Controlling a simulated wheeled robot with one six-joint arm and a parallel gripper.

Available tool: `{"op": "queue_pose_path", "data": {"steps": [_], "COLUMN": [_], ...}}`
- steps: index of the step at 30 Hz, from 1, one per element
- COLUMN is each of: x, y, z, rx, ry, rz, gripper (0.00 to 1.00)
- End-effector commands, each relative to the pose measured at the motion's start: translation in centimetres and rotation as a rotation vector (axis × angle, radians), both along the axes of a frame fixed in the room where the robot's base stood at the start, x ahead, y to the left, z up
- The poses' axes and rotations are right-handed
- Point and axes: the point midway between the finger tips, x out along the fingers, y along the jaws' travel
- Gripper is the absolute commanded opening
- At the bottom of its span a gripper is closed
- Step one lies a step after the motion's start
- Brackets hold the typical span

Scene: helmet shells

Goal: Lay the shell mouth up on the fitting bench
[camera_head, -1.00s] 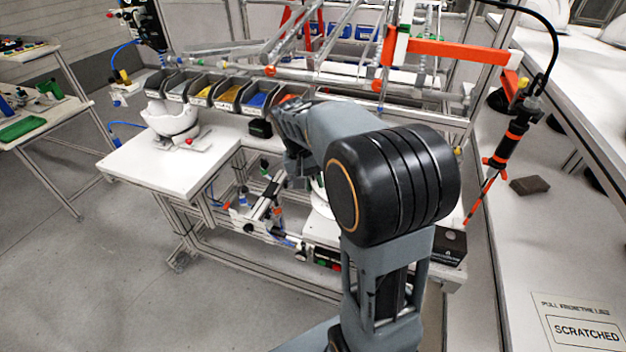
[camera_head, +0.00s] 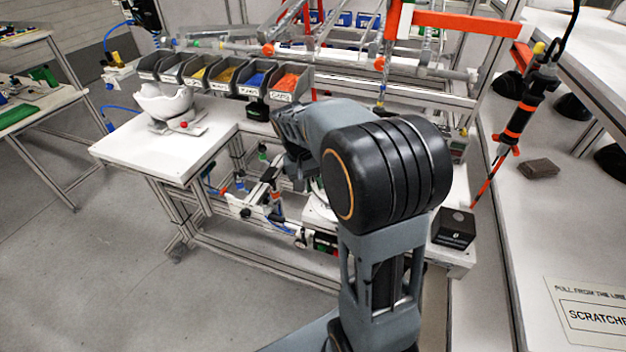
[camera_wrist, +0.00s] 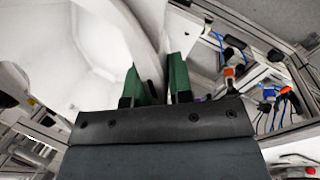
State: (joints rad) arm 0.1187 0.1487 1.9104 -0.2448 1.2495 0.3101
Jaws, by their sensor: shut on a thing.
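My gripper (camera_wrist: 158,82) has green finger pads, one on each side of a white shell's rim, and is shut on it. The held shell (camera_wrist: 85,45) fills the upper left of the wrist view; its far side is cut off and I cannot tell which way its mouth faces overall. In the head view my arm hides my gripper and most of the held shell. The fitting bench (camera_head: 135,150) has a white top at the left, with a clear front part. Another white bowl-like shell (camera_head: 163,103) with an uneven rim sits mouth up at its back.
Several parts bins (camera_head: 222,75) line the back. A black box (camera_head: 453,228) stands right of my arm. A hanging orange-black tool (camera_head: 520,118) and a white shelf (camera_head: 530,225) are at the right.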

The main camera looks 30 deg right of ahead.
Motion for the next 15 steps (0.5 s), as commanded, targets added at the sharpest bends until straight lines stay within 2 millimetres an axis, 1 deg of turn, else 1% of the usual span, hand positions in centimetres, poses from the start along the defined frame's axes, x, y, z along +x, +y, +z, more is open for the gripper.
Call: {"op": "queue_pose_path", "data": {"steps": [10,11,15], "x": [0.01,0.01,0.01], "y": [-0.01,-0.02,-0.01], "z": [-0.18,-0.17,-0.19], "rx": [-0.001,-0.001,0.0], "ry": [-0.001,-0.001,-0.001], "rz": [0.0,0.0,0.0], "gripper": [0.0,0.23,0.37]}}
